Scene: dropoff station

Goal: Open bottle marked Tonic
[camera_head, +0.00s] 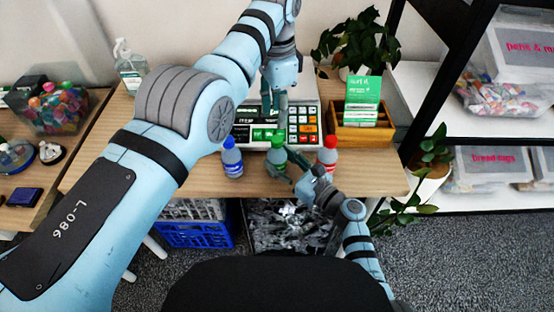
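Three small bottles stand in a row near the front edge of the wooden table: one with a blue cap (232,159), a green one (277,153) and one with a red cap (327,154). Their labels are too small to read, so I cannot tell which is marked Tonic. My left gripper (281,122) points down directly above the green bottle's cap; I cannot tell whether it touches it. My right gripper (285,171) reaches in from the lower right at the green bottle's lower part, partly covering it. Whether either gripper grasps anything is unclear.
A cash register (304,121) stands right behind the bottles. A wooden holder (362,133) with green cards and a plant (360,45) are at the right. A clear pump bottle (129,68) stands back left. Crates (194,234) sit below the table (115,160).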

